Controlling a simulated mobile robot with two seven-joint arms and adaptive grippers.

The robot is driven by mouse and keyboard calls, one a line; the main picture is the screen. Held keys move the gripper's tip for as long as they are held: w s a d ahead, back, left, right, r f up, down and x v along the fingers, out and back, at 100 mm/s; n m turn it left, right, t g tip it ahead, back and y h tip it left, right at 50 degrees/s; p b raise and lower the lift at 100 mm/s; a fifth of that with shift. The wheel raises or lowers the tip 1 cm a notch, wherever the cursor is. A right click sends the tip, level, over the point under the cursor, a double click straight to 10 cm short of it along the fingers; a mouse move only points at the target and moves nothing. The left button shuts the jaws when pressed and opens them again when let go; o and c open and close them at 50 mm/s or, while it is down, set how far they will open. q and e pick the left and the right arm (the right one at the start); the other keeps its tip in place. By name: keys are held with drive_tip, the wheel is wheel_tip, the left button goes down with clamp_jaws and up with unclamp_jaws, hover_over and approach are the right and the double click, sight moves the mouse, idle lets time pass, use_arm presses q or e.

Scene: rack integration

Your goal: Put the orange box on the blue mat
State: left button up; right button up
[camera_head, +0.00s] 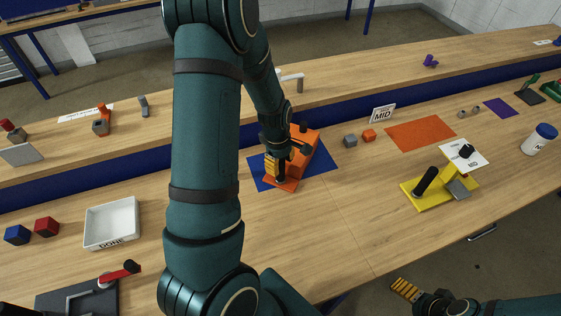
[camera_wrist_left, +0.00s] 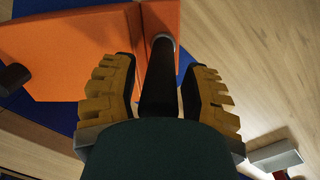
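The orange box (camera_head: 307,144) stands on the blue mat (camera_head: 321,168), with its low front part reaching over the mat's near edge onto the wood. In the left wrist view the orange box (camera_wrist_left: 75,50) fills the upper left, with parts of the blue mat (camera_wrist_left: 58,112) around it. A black upright handle (camera_wrist_left: 158,85) on the box stands between the fingers of my left gripper (camera_wrist_left: 158,92). The fingers are spread, with narrow gaps beside the handle. My right gripper (camera_head: 405,290) is low at the right, off the table's front edge; its opening is unclear.
A grey cube (camera_head: 350,141) and a small orange cube (camera_head: 369,135) sit right of the mat. Beyond are an orange mat (camera_head: 420,132) and a yellow fixture (camera_head: 410,192). A white tray (camera_head: 111,222) is left. The wood before the blue mat is clear.

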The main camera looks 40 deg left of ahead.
use_arm(q)
drive_tip(key=shift+r, duration=0.25)
drive_tip(key=r, duration=0.4)
drive_tip(key=r+p, duration=0.1)
drive_tip(key=r, duration=0.3)
drive_tip(key=r+p, duration=0.1)
drive_tip(key=r, duration=0.2)
drive_tip(key=shift+s+a+r, duration=0.25)
drive_tip(key=shift+s+r, duration=0.1)
drive_tip(key=shift+r, duration=0.05)
